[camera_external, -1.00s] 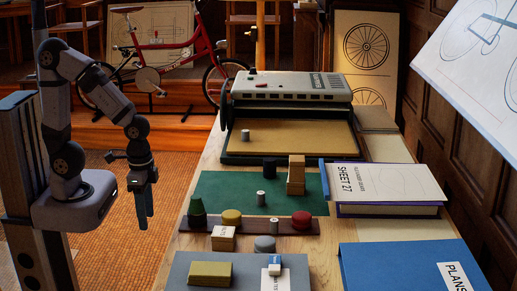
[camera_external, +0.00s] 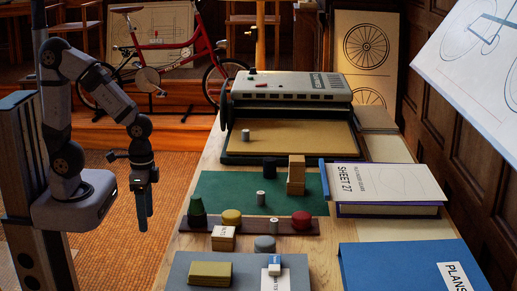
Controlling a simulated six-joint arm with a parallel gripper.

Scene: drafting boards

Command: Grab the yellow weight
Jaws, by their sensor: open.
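The yellow weight (camera_external: 231,217) is a low round piece on a dark strip (camera_external: 262,228) on the table, between a dark green cone-like piece (camera_external: 197,210) and a small metal cylinder (camera_external: 275,224). My gripper (camera_external: 143,222) hangs pointing down to the left of the table, off its edge and clear of the weight. It is open, though its fingers overlap in this view. Nothing shows between them.
A red weight (camera_external: 301,219) and a grey weight (camera_external: 264,243) are nearby. A wooden block (camera_external: 223,238) stands just in front of the yellow weight. A green mat (camera_external: 225,188) lies behind, with a wooden block stack (camera_external: 296,176). Books (camera_external: 387,184) fill the right side.

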